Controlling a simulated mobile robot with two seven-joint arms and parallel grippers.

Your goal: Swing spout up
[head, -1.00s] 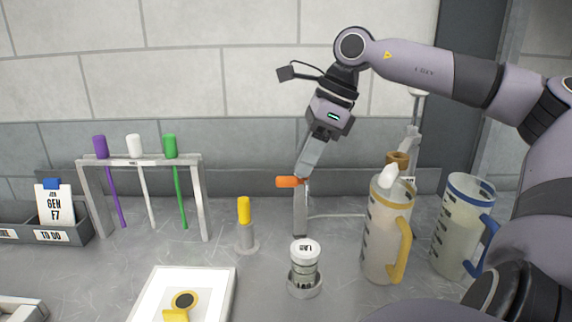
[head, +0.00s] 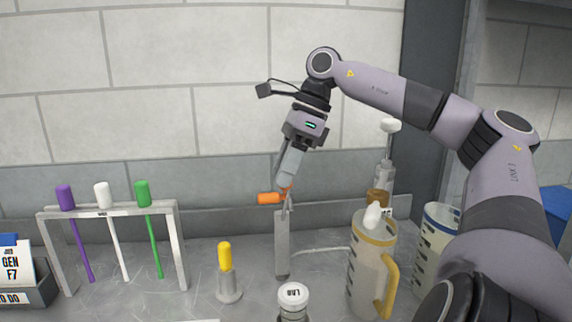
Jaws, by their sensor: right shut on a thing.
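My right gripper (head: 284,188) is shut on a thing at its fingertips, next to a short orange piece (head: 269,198). The orange piece lies roughly level, above the top of an upright grey post (head: 282,246). What exactly the fingers grip is partly hidden. A clear jug (head: 368,270) with a yellow rim and handle stands to the right. A white spout-like piece (head: 373,215) and a brown cap (head: 378,198) show at its top, apart from my gripper. Which part is the task's spout I cannot tell for sure. My left gripper is not in view.
A rack (head: 177,245) holds purple, white and green sticks at left. A yellow-topped holder (head: 226,275) and a white-capped bottle (head: 293,296) stand in front. A blue-rimmed jug (head: 427,255) is partly behind my right arm. A pump bottle (head: 385,175) stands behind.

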